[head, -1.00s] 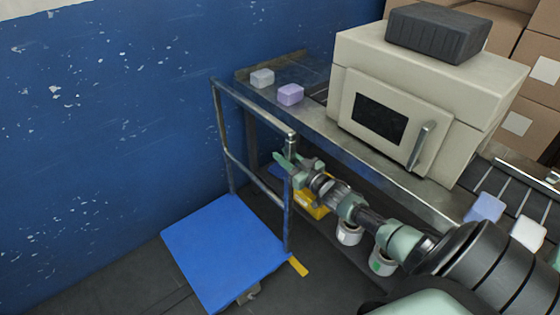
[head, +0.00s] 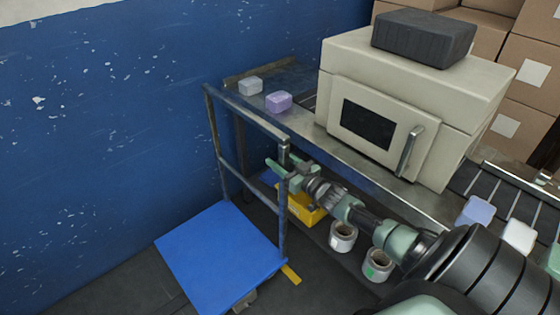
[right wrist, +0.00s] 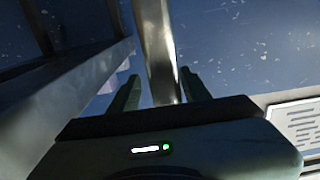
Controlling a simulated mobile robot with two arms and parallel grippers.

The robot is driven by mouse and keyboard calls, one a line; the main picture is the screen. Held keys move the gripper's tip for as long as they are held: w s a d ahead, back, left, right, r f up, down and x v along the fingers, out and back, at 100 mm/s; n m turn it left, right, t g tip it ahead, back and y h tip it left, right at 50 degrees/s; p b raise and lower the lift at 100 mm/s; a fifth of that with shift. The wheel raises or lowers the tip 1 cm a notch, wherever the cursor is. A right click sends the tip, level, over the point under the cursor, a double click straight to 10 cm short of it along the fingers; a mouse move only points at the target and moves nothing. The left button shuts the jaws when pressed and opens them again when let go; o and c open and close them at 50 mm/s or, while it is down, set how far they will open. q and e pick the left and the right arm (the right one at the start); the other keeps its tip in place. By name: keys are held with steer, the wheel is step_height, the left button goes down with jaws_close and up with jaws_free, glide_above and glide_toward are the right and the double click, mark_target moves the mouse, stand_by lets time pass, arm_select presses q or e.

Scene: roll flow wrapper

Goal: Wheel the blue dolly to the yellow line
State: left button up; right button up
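The blue dolly (head: 215,255) stands on the floor beside the blue wall, its flat deck empty. Its grey metal push frame (head: 252,119) rises at the deck's far side, next to the conveyor. A short piece of the yellow line (head: 291,274) shows on the floor just right of the deck; the rest is hidden. My right gripper (head: 274,172) is at the frame's right post, below the top bar. In the right wrist view the post (right wrist: 158,45) passes between the fingers, with a gap beside the left finger, so the gripper looks open around it. My left gripper is not in view.
The conveyor bench (head: 305,120) with a beige wrapper machine (head: 400,95) stands right of the dolly. Under it are a yellow bin (head: 303,208) and white rolls (head: 343,237). The blue wall (head: 100,130) closes the left side. Dark floor (head: 110,290) is clear at the lower left.

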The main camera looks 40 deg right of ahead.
steer(key=shift+a, duration=0.1)
steer(key=s, duration=0.8)
steer(key=shift+d+p, duration=0.25)
steer(key=shift+p, duration=0.1)
steer(key=shift+f, duration=0.15)
